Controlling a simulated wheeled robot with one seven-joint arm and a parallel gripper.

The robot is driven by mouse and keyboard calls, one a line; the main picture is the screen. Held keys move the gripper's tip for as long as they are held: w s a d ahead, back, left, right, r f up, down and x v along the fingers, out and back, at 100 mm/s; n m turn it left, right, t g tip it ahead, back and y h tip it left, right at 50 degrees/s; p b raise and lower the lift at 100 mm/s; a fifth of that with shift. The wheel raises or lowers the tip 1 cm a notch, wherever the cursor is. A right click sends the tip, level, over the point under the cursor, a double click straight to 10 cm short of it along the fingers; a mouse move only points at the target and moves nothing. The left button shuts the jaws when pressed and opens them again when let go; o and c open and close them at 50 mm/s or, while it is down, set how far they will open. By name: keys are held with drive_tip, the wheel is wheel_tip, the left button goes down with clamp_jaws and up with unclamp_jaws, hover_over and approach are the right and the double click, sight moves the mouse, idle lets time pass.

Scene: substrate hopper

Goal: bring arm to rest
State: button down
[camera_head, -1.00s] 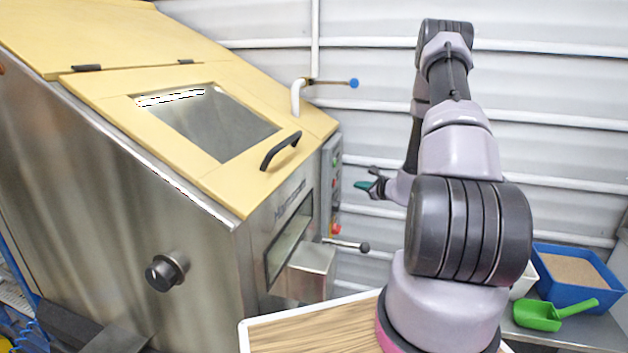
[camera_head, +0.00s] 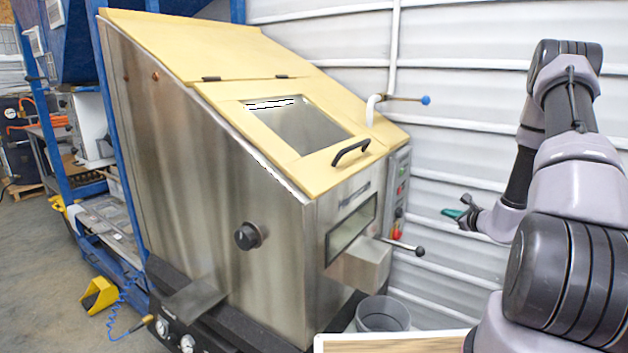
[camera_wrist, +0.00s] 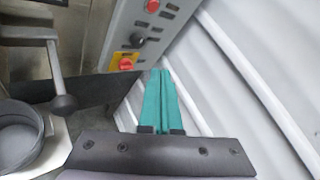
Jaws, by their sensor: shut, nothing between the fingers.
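My gripper (camera_head: 455,213) shows in the head view at the right, in front of the white ribbed wall and to the right of the hopper's control panel (camera_head: 398,190). In the wrist view my gripper (camera_wrist: 164,72) shows its two green fingers side by side, shut, with nothing between them. The fingers point toward the wall and the lower end of the control panel (camera_wrist: 150,25). My arm is raised and bent at the right of the head view.
The steel hopper has a yellow lid (camera_head: 330,160) and a black-knobbed lever (camera_head: 405,246), also in the wrist view (camera_wrist: 60,85). A grey bucket (camera_head: 383,315) stands below its spout. A blue-tipped valve handle (camera_head: 410,98) is on the wall. Blue racking stands left.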

drive_tip(key=s+a+r+n+g+y, duration=0.2)
drive_tip(key=s+a+r+n+y, duration=0.15)
drive_tip(key=a+r, duration=0.4)
drive_tip(key=s+a+r+n+g+y, duration=0.2)
drive_tip(key=a+r+n, duration=0.35)
drive_tip(key=r, duration=0.25)
drive_tip(key=s+a+r+n+g+y, duration=0.2)
drive_tip(key=s+a+r+n, duration=0.1)
drive_tip(key=a+r, duration=0.45)
drive_tip(key=s+a+r+n+g+h, duration=0.2)
drive_tip(key=s+r+n, duration=0.2)
drive_tip(key=s, duration=0.4)
drive_tip(key=s+a+r+n+g+h, duration=0.1)
drive_tip(key=s+a+r+n+g, duration=0.1)
drive_tip(key=s+r+n, duration=0.35)
drive_tip(key=s+d+r+n+t+h, duration=0.1)
drive_tip(key=s+d+r+h, duration=0.1)
drive_tip(key=s, duration=0.4)
drive_tip(key=s+d+r+n+t+h, duration=0.1)
drive_tip(key=s+d+t+h, duration=0.1)
drive_tip(key=s, duration=0.5)
drive_tip(key=shift+d+r+h, duration=0.35)
drive_tip(key=shift+d+h, duration=0.2)
drive_tip(key=shift+h, duration=0.3)
